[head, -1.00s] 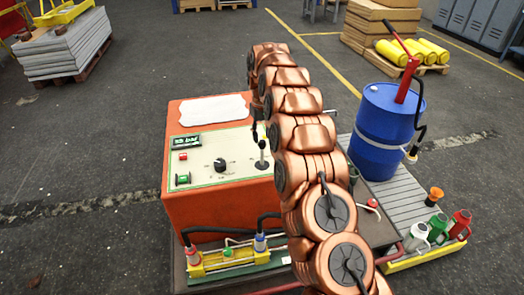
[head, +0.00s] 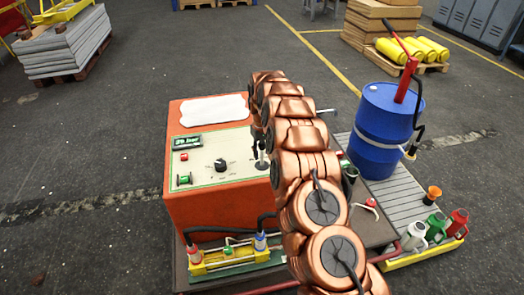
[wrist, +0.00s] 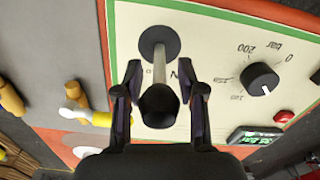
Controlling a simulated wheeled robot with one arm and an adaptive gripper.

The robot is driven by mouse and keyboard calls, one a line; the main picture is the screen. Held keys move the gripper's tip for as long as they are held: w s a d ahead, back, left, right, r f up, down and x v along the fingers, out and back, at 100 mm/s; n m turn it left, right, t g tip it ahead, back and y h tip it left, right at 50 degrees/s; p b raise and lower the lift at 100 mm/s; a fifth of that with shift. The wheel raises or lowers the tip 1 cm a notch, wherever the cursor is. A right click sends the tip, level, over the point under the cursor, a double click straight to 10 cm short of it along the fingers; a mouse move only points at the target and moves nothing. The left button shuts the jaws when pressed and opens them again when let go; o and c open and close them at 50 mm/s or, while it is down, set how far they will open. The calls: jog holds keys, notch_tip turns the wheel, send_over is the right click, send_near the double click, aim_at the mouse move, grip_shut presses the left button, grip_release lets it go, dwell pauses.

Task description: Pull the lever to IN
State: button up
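The lever (wrist: 160,104) stands on the pale control panel (wrist: 215,40). In the wrist view its shaft rises from a round black base and ends in a black knob towards the camera. My gripper (wrist: 159,72) is open, with one finger on each side of the knob and gaps visible on both sides. A letter like N shows beside the shaft; the rest of the label is hidden. In the head view the lever (head: 262,163) is at the panel's right side, partly hidden by my gripper and arm.
The panel tops an orange box (head: 210,208) and carries a dial (head: 221,165), small buttons and a green display (head: 187,141). A blue drum (head: 378,135) with a red pump stands to the right. Hoses and couplings (head: 229,252) are at the box's front.

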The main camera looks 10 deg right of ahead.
grip_shut()
dwell(0.4)
